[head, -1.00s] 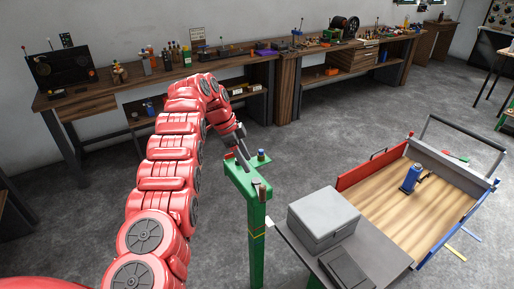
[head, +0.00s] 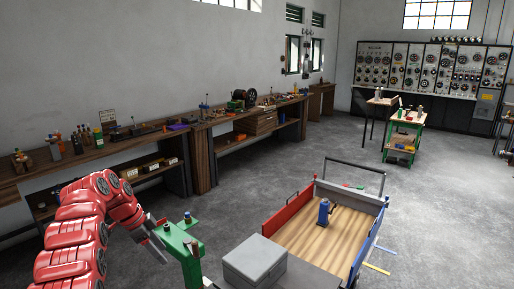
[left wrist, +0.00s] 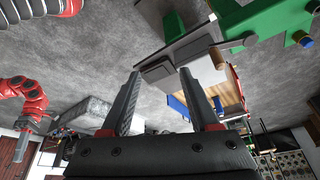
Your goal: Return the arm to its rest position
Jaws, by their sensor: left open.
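My red left arm (head: 75,235) comes in from the left in the head view. Its gripper (head: 158,238) hangs beside the top of a green stand (head: 186,246), just to its left in the picture. I cannot tell whether they touch. In the left wrist view the same gripper (left wrist: 160,73) shows two dark fingers spread apart with nothing between them. The green stand (left wrist: 258,20) is at the upper right there, apart from the fingers.
A cart with red and blue sides (head: 320,235) holds a blue object (head: 324,211). A grey box (head: 254,262) stands in front of it. A long wooden workbench (head: 95,158) lines the wall. Grey floor (head: 260,185) between bench and cart is clear.

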